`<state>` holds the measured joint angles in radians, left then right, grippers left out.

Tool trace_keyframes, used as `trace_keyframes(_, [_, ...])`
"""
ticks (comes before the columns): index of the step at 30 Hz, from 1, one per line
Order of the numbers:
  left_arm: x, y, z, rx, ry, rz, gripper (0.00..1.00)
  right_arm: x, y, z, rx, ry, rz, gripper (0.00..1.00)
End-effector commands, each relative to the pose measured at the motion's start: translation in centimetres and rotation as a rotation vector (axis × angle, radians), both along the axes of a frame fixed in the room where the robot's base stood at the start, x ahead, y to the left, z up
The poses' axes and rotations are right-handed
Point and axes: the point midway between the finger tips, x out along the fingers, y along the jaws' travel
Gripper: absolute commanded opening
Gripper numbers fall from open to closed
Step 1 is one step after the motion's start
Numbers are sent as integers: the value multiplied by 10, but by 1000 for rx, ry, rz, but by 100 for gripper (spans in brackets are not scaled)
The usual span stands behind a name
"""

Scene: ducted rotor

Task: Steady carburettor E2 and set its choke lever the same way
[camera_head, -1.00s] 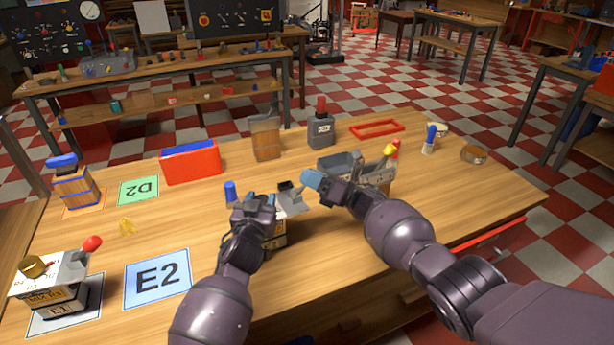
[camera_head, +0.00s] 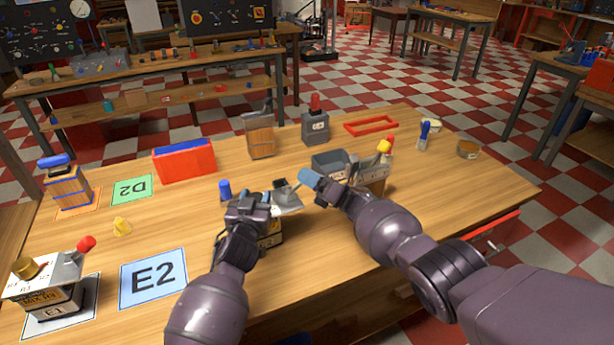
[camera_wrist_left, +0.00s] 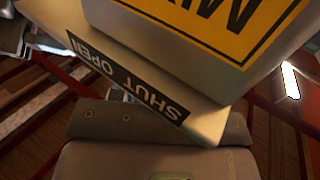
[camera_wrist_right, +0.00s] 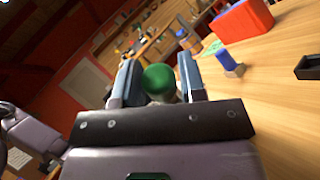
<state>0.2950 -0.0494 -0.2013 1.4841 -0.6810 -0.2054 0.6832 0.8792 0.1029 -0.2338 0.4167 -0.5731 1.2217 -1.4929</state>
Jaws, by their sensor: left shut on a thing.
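A carburettor (camera_head: 268,238) with a pale body and yellow label shows partly below my left gripper (camera_head: 262,196). Its E2 mark cannot be read. My left gripper is shut on it. In the left wrist view its body (camera_wrist_left: 190,30) fills the top, with a "SHUT OPEN" strip. My right gripper (camera_head: 308,182) is beside it, with blue fingers apart. In the right wrist view a green knob (camera_wrist_right: 159,78) is between those fingers; firm contact cannot be made out. The head view hides the knob. Carburettor E1 (camera_head: 52,290) stands at left, its red-knobbed lever tilted right.
The blue E2 card (camera_head: 153,278) lies bare on the table. A blue peg (camera_head: 225,190) stands behind my left gripper. A grey bin (camera_head: 335,162) is behind my right gripper. A red box (camera_head: 184,163) stands further back.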

Motion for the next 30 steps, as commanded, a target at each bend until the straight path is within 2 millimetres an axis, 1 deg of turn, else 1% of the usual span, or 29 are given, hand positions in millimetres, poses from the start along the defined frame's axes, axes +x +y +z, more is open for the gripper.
trace_keyframes(1, [0,0,0,1,0,0,10,0,0,0,0,0,0,45])
trace_keyframes(3, [0,0,0,1,1,0,10,0,0,0,-1,0,1,56])
trace_keyframes(11, [0,0,0,3,0,0,10,0,0,0,-2,-1,1,56])
trace_keyframes(14, [0,0,0,3,0,0,10,-2,-3,-2,-2,-2,0,56])
trace_keyframes(17, [0,0,0,4,0,0,10,-5,-12,-6,-3,-1,0,56])
trace_keyframes(20, [0,0,0,4,0,0,10,-11,-25,-13,-3,-1,0,56])
trace_keyframes(27, [0,0,0,4,0,0,10,-28,-65,-32,-3,0,-1,56])
trace_keyframes(30, [0,0,0,4,0,0,10,-34,-78,-38,-3,-1,0,56])
